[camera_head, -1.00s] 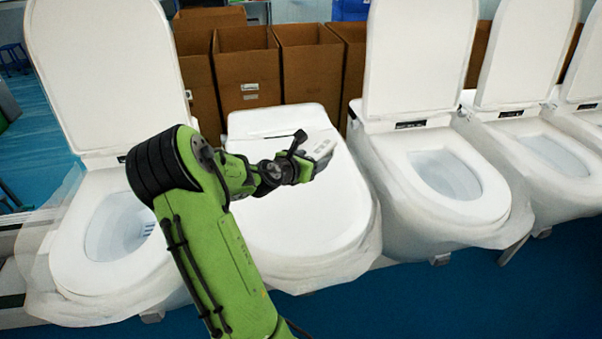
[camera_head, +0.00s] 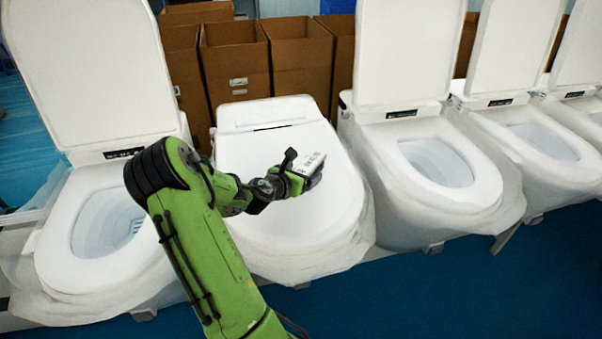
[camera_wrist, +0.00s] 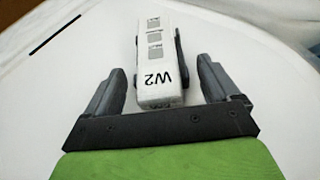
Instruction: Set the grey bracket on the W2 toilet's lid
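The grey bracket (camera_head: 308,166) is a small pale block with printed marks on top. It is over the middle of the closed white lid (camera_head: 325,205) of the second toilet from the left. In the wrist view the bracket (camera_wrist: 160,60) shows a W2 label and dark strips along its sides. My gripper (camera_wrist: 160,85) has one finger on each side of it. Pale gaps show between both fingers and the bracket, so the gripper looks open around it. The bracket's underside is hidden, and its contact with the lid cannot be seen clearly.
An open toilet (camera_head: 95,270) stands on the left and another open toilet (camera_head: 400,205) on the right, both with raised lids. More open toilets continue to the right. Cardboard boxes (camera_head: 235,65) stand behind. The lid around the bracket is bare.

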